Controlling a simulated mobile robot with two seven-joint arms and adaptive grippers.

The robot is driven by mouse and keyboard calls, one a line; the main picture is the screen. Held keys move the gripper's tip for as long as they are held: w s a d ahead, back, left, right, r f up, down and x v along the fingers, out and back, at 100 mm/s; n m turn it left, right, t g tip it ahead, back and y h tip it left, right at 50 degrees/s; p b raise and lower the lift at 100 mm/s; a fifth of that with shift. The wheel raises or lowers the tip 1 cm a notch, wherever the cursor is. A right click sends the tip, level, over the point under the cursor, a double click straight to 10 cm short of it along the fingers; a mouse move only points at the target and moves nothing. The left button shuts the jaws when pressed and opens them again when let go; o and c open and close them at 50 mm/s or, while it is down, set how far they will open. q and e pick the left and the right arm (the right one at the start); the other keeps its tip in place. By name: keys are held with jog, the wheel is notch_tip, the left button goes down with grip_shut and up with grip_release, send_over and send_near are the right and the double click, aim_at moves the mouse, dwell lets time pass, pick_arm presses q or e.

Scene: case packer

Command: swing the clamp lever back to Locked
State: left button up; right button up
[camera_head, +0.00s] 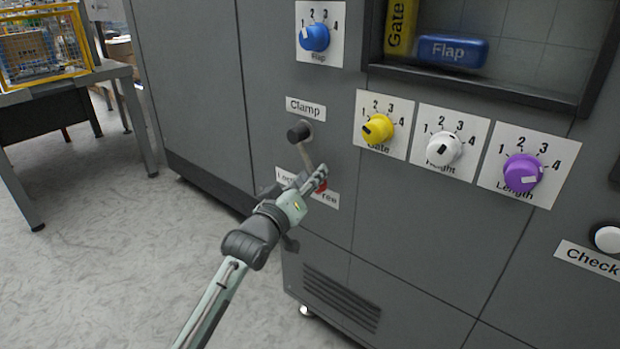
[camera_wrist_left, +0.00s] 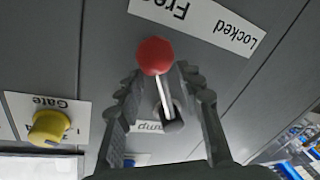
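The clamp lever has a black pivot (camera_head: 299,131), a thin pale rod (camera_head: 307,156) and a red knob (camera_head: 321,186). It hangs down from the pivot, tilted right, with the knob at the "Free" label (camera_head: 329,198). The "Locked" label (camera_head: 285,176) is to the left, partly hidden by my left gripper (camera_head: 313,178). In the left wrist view, turned upside down, my left gripper (camera_wrist_left: 160,78) is open. Its fingers stand apart on either side of the rod (camera_wrist_left: 164,96), and the red knob (camera_wrist_left: 155,55) shows just past the fingertips. My right gripper is out of view.
The yellow Gate dial (camera_head: 378,129), white Height dial (camera_head: 444,148) and purple Length dial (camera_head: 523,172) stick out to the right. The blue Flap dial (camera_head: 315,37) is above. The panel left of the lever is bare. A table (camera_head: 60,88) with a yellow-framed crate stands far left.

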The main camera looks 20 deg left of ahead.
pick_arm(q)
jog(key=shift+w, duration=0.1)
grip_shut()
jog(key=shift+f, duration=0.1)
jog(key=shift+f, duration=0.1)
dwell(0.3)
